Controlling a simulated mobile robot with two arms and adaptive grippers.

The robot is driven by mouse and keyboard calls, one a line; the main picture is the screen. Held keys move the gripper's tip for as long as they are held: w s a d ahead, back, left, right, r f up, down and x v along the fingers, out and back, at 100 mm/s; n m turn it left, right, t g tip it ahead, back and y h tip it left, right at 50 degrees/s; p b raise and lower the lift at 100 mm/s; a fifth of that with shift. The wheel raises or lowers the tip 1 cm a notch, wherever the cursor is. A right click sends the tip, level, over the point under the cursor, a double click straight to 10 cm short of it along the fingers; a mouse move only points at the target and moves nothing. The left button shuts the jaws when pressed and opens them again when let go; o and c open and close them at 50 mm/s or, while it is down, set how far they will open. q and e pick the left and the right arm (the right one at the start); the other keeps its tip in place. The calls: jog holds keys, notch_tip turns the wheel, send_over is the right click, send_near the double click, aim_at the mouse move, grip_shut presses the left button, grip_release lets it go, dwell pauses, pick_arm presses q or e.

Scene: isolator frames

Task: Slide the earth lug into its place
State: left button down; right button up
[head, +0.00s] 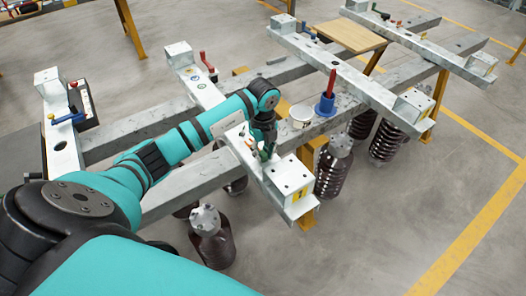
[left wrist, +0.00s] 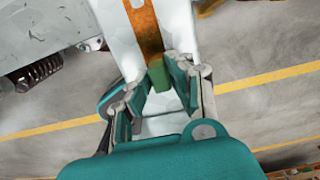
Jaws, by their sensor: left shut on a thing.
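My left gripper (head: 264,150) is low over the front galvanised cross beam (head: 233,135), near its right end. In the left wrist view the gripper (left wrist: 157,88) is shut on a small green block, taken to be part of the earth lug (left wrist: 158,75). A flat copper-brown strip (left wrist: 147,30) runs away from the green block along the pale beam. Whether the strip and the block are one piece cannot be told. The lug's seat cannot be made out. My right gripper is not in view.
A white tub (head: 301,117) and a blue holder (head: 325,105) with a red handle stand just right of the gripper. Brown insulators (head: 335,170) hang below the frame. A wooden board (head: 349,36) lies at the back. The floor at right is clear.

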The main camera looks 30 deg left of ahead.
pick_arm(q)
jog(key=shift+a, duration=0.1)
jog(key=shift+w+a, duration=0.2)
jog(key=shift+a, duration=0.25)
jog(key=shift+w+a+b, duration=0.35)
jog(key=shift+a+b, duration=0.1)
jog(key=shift+a, duration=0.45)
jog(key=shift+w+a+b, duration=0.35)
jog(key=shift+a+b, duration=0.1)
jog(key=shift+a, duration=0.4)
jog(key=shift+p, duration=0.3)
dwell(0.3)
jog(key=c, duration=1.1)
grip_release()
jog(key=shift+c, duration=0.8)
